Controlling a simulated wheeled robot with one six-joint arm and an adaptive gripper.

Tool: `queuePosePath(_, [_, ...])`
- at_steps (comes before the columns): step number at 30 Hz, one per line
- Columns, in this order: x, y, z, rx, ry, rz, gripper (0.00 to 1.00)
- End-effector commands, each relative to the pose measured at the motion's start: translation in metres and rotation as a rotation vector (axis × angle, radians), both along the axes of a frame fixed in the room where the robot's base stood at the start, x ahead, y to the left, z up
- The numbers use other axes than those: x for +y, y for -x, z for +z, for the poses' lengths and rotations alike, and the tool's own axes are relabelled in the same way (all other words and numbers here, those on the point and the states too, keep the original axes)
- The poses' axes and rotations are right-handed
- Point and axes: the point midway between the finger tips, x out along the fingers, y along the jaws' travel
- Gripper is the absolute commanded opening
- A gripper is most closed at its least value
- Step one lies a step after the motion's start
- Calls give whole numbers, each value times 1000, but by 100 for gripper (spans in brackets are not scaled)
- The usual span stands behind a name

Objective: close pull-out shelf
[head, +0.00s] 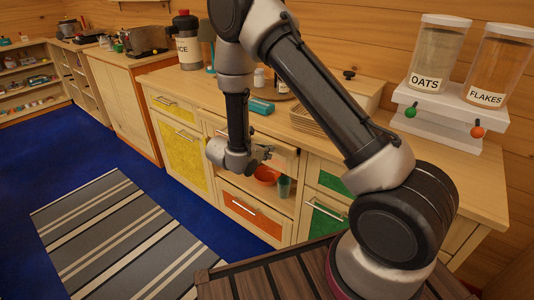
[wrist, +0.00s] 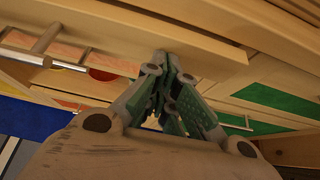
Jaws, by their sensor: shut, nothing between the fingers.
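The pull-out shelf (head: 286,160) is a pale wooden board in the middle cabinet, just under the worktop. It appears to stick out a little above an open niche; my arm hides much of its front. My gripper (head: 266,153) is at the shelf's front, with fingers pointing toward the cabinet. In the wrist view my gripper (wrist: 172,62) is shut and empty, its tips close to a pale wooden edge. I cannot tell whether they touch it. A silver bar handle (wrist: 50,63) shows to the left of the fingers.
The niche below holds an orange bowl (head: 266,175) and a green cup (head: 284,187). An orange drawer (head: 252,212) is under it, with yellow fronts (head: 182,155) left and green fronts (head: 325,215) right. The worktop (head: 440,165) carries dispensers. A striped rug (head: 110,240) lies on open blue floor.

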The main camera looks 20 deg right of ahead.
Motion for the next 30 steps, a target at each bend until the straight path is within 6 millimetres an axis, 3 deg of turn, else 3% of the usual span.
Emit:
queuePosePath(6, [-2, -1, 0, 0, 0, -1, 0])
queuePosePath(16, [-40, -26, 0, 1, -1, -2, 0])
queuePosePath(30, [-38, -28, 1, -5, 2, -3, 0])
